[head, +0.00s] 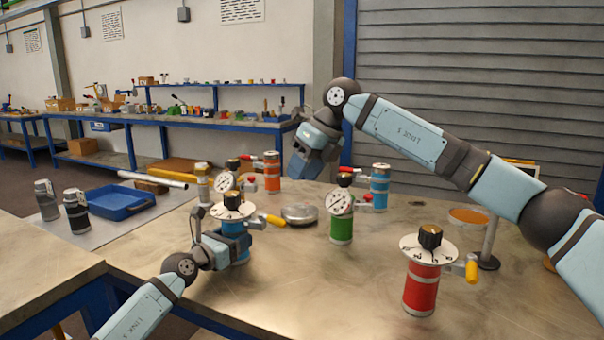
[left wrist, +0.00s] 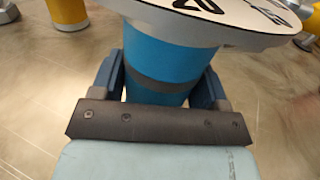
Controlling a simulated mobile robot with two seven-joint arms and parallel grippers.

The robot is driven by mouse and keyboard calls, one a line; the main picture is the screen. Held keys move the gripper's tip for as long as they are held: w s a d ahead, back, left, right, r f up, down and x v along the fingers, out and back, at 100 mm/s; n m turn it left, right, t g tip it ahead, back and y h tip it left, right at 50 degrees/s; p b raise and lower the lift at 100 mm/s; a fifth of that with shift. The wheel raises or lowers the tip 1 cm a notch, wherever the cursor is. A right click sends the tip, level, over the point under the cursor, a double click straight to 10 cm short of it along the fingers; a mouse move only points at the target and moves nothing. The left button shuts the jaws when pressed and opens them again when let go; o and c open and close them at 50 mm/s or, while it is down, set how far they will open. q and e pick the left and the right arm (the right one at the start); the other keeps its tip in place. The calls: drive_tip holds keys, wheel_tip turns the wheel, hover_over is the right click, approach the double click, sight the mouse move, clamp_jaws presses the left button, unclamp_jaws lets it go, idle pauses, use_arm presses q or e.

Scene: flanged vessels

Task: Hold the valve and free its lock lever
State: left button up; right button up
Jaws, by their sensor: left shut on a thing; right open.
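The blue valve (head: 240,256) stands upright on the table, with a white numbered dial (head: 215,211) and a black knob (head: 232,201) on top. Its yellow lock lever (head: 271,220) sticks out to the right under the dial. My left gripper (head: 236,245) is shut on the blue body; in the left wrist view the body (left wrist: 165,60) with its grey band sits between both fingers, below the dial (left wrist: 225,25). My right gripper (head: 306,163) is open and empty, raised above the table's back edge, away from the blue valve.
A red valve (head: 420,292) with a yellow lever stands front right. Green (head: 341,228), light blue (head: 379,188) and orange (head: 272,176) vessels stand behind. A round metal lid (head: 299,214) lies right of the blue valve. A blue tray (head: 115,203) is at left. The front middle is clear.

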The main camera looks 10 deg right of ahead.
drive_tip(key=shift+a, duration=0.1)
drive_tip(key=c, duration=0.4)
drive_tip(key=shift+s+a+n, duration=0.1)
drive_tip(key=shift+a+n, duration=0.1)
drive_tip(key=shift+n, duration=0.3)
clamp_jaws()
drive_tip(key=n+t+h, duration=0.1)
drive_tip(key=n+h, duration=0.2)
drive_tip(key=n, duration=1.1)
approach(272, 219)
wheel_tip(272, 219, up, 2)
drive_tip(key=s+a, duration=0.1)
drive_tip(key=s, duration=0.2)
drive_tip(key=s+a+n+t+h, duration=0.35)
drive_tip(key=a+n, duration=0.25)
drive_tip(key=n, duration=1.4)
drive_tip(key=d+x, duration=0.2)
drive_tip(key=x, duration=1)
drive_tip(key=shift+w+d+n, duration=0.15)
drive_tip(key=shift+d+n, duration=0.15)
drive_tip(key=shift+d, duration=0.05)
